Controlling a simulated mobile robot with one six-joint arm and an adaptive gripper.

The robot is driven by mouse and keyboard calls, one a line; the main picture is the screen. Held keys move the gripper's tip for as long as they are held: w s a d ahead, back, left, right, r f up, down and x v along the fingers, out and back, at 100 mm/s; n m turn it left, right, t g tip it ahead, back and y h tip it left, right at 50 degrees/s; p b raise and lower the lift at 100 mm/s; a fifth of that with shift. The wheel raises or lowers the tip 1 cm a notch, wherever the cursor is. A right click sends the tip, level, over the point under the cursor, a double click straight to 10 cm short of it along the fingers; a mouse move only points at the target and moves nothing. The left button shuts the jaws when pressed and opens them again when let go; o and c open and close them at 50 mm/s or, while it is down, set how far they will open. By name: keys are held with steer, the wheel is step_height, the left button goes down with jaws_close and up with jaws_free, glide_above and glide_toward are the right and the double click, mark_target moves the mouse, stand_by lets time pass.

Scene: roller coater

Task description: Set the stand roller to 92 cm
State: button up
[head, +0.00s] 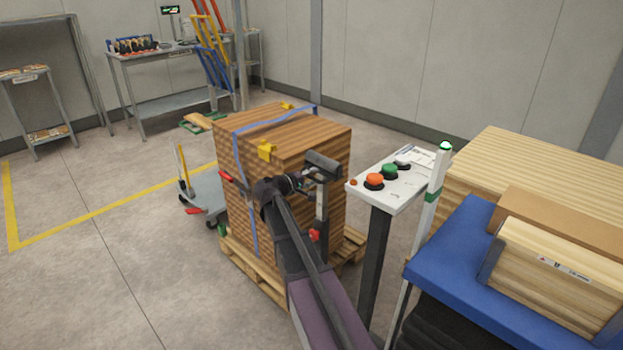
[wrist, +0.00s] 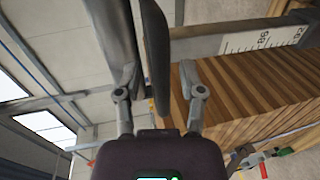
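The stand roller (head: 322,164) is a dark bar on top of a grey post (head: 321,205), in front of the stacked boards. My gripper (head: 300,183) is right at the roller, just below its left end. In the wrist view, the dark roller bar (wrist: 155,55) lies close between the gripper's finger linkages. Whether the fingers press on it cannot be told. The post runs sideways there and carries a pale scale (wrist: 262,41) with marks and small digits, too unclear to read surely. A red knob (head: 314,235) sits low on the post; a red part (wrist: 263,171) shows in the wrist view.
The strapped board stack (head: 250,185) stands on a pallet behind the stand. A control panel (head: 400,182) with orange and green buttons is close on the right. A white pole (head: 425,225) with a green lamp stands beside a blue-topped machine (head: 450,245).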

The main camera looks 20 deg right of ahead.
steer(key=shift+s+f, duration=0.1)
steer(key=shift+f, duration=0.05)
step_height(320, 180, down, 5)
steer(key=b, duration=0.5)
steer(key=p+v, duration=0.3)
steer(key=v, duration=1.1)
steer(key=s+a+f+m+g+y+p, duration=0.1)
steer(key=s+a+g+y+p, duration=0.1)
steer(key=s+y+p, duration=0.3)
steer(key=s+a+f+m+g+y+p, duration=0.2)
steer(key=s+a+y+p, duration=0.3)
steer(key=s, duration=0.7)
steer(key=shift+s+f+m+g+y+p, duration=0.3)
steer(key=shift+g+y, duration=0.2)
steer(key=shift+y, duration=0.5)
steer(key=shift+w+d, duration=0.1)
